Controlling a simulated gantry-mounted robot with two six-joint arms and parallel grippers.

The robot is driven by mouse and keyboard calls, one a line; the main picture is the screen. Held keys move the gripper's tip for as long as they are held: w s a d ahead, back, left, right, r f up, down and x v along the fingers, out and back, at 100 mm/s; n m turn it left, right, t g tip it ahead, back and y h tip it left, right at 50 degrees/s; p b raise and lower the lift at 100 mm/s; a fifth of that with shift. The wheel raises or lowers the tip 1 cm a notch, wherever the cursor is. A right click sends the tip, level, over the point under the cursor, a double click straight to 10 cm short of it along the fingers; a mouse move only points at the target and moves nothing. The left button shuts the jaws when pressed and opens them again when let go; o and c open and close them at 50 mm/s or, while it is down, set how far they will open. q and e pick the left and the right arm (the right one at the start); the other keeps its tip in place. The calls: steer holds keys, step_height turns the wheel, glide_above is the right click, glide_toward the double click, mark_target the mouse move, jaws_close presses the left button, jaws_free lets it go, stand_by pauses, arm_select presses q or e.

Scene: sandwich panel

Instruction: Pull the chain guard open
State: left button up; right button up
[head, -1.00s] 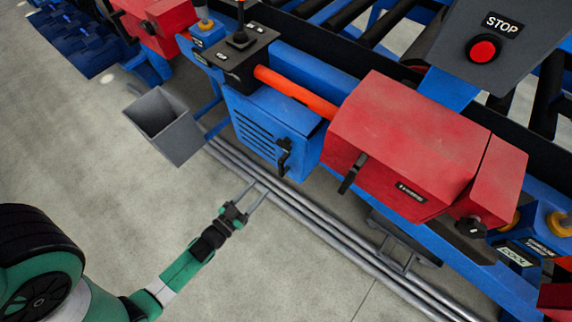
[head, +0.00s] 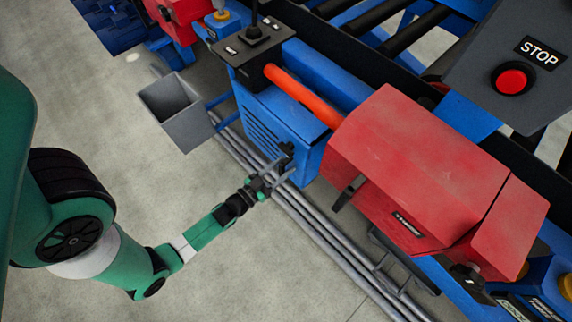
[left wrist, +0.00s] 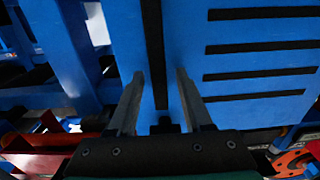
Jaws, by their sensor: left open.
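A blue vented box (head: 262,128) with a black handle (head: 287,154) on its front appears to be the chain guard; no label confirms this. Its blue slotted panel (left wrist: 235,33) fills much of the left wrist view. My left gripper (head: 279,168) is open, right at the handle in the head view. In the left wrist view its two fingers (left wrist: 157,108) stand apart in front of the panel, with a dark vertical strip (left wrist: 154,50) between and beyond them. I cannot tell whether the fingers touch the handle. My right gripper is not in view.
A red hood (head: 405,150) with a black lever (head: 347,193) stands right of the blue box. An orange bar (head: 303,97) runs between them. A grey open bin (head: 178,112) stands at the left. Grey pipes (head: 318,232) run along the floor. The floor in front is clear.

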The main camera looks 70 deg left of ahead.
arm_select(q)
steer(key=shift+s, duration=0.1)
steer(key=shift+c, duration=0.7)
jaws_close()
stand_by(0.5)
